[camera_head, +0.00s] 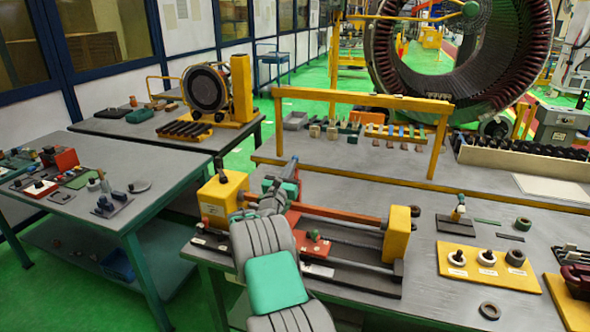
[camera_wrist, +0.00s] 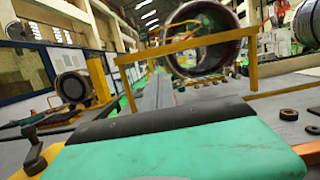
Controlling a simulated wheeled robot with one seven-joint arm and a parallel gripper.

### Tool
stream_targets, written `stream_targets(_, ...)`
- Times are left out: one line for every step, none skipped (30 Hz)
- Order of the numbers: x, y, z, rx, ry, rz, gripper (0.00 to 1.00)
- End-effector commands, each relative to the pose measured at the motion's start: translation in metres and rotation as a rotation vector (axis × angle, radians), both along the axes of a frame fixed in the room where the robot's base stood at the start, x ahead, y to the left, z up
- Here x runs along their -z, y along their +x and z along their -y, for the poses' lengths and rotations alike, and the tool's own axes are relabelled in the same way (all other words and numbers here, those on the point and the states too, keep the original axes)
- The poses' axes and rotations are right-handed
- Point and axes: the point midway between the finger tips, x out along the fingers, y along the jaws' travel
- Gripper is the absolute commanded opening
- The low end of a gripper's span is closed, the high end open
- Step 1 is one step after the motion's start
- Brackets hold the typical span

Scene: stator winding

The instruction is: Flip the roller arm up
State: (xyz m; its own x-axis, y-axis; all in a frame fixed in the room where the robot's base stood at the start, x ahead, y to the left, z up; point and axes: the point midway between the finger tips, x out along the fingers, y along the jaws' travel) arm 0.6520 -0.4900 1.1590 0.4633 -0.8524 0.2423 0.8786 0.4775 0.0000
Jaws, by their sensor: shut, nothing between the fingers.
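A winding fixture stands on the front table, with a left yellow block (camera_head: 215,205) and a right yellow block (camera_head: 397,235). An orange-brown bar (camera_head: 345,215) spans between them and looks like the roller arm; it lies low, roughly level. Its left part is hidden behind my arm. Part of an orange bar also shows at the lower right of the wrist view (camera_wrist: 308,152). My gripper (camera_head: 293,164) is shut and empty, above and behind the bar's left part. In the wrist view its grey fingers (camera_wrist: 158,88) point away over the table. Contact with the bar cannot be told.
A yellow frame (camera_head: 360,98) crosses behind the fixture. A yellow plate (camera_head: 487,271) with several rings lies at right. A red-brown block with a green knob (camera_head: 313,245) sits on the fixture beside my arm. A side table (camera_head: 150,185) with parts stands left.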

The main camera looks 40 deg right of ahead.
Motion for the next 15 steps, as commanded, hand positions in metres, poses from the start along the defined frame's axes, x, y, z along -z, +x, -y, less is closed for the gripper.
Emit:
stream_targets(0.0, 0.0002, 0.0, 0.0, 0.0, 0.0, 0.0)
stream_targets(0.0, 0.0002, 0.0001, 0.0, 0.0, 0.0, 0.0)
stream_targets(-0.0001, 0.0001, 0.0001, 0.0, 0.0, 0.0, 0.0)
stream_targets(-0.0001, 0.0, 0.0004, 0.0, 0.0, 0.0, 0.0)
stream_targets(-0.0001, -0.0001, 0.0004, 0.0, 0.0, 0.0, 0.0)
stream_targets(-0.0001, -0.0003, 0.0006, 0.0, 0.0, 0.0, 0.0)
stream_targets(-0.0001, -0.0003, 0.0006, 0.001, 0.0, 0.0, 0.0)
stream_targets(-0.0001, -0.0003, 0.0006, 0.001, 0.0, 0.0, 0.0)
stream_targets(-0.0001, -0.0004, 0.0007, 0.001, 0.0, 0.0, 0.0)
stream_targets(0.0, -0.0004, 0.0007, 0.001, 0.0, 0.0, 0.0)
stream_targets(-0.0003, -0.0005, 0.0007, 0.001, 0.0, 0.0, 0.0)
stream_targets(-0.0014, -0.0007, 0.0002, 0.001, 0.0, 0.0, 0.0)
stream_targets(-0.0031, -0.0009, -0.0005, 0.001, 0.0, 0.0, 0.0)
stream_targets(-0.0055, -0.0015, -0.0017, 0.001, -0.001, 0.001, 0.0)
stream_targets(-0.0098, -0.0025, -0.0039, 0.001, -0.001, 0.001, 0.0)
